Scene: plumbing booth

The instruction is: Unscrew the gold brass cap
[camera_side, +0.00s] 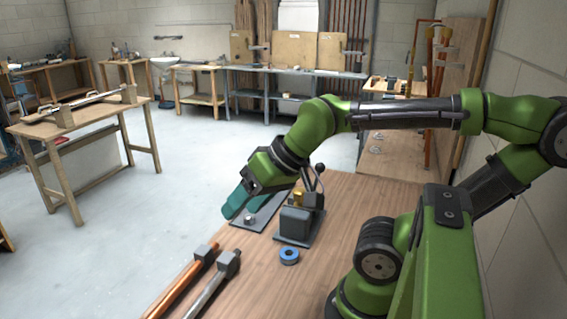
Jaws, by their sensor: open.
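The gold brass cap (298,196) is small in the side view, upright on or just behind a dark grey block fixture (294,222) on the wooden bench. The fixture hides where the cap meets its seat. My gripper (258,190) is open, reaching down to the left of the cap and apart from it. Its fingertips are small and hard to make out against a teal body (237,201). I cannot tell whether the gripper touches that body. I see nothing held in the jaws.
A black-knobbed lever (319,170) rises behind the fixture. A grey plate with a silver fitting (249,218) lies to its left. The bench top (345,205) right of the fixture is clear.

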